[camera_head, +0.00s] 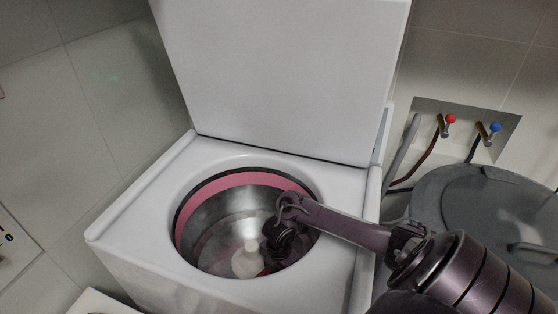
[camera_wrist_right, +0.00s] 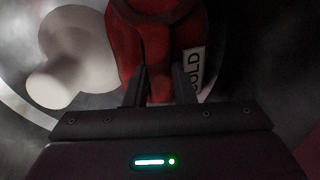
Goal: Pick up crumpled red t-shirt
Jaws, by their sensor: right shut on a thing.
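The crumpled red t-shirt (camera_wrist_right: 162,38) is between the fingers of my right gripper (camera_wrist_right: 160,85) in the right wrist view. A white label with dark letters shows on the cloth beside the right finger. The gripper is shut on the shirt inside the washer drum. In the head view my right arm reaches in from the right over the drum opening, and the right gripper (camera_head: 268,262) is low in the drum; only a small dark red bit of the shirt shows there. My left gripper is not in view.
The white top-loading washer (camera_head: 150,215) has its lid (camera_head: 285,75) raised. A pale agitator (camera_head: 247,260) stands in the drum close to the right gripper, and the round rim (camera_head: 185,215) surrounds my arm. A grey lidded bin (camera_head: 470,205) stands at the right, below two taps.

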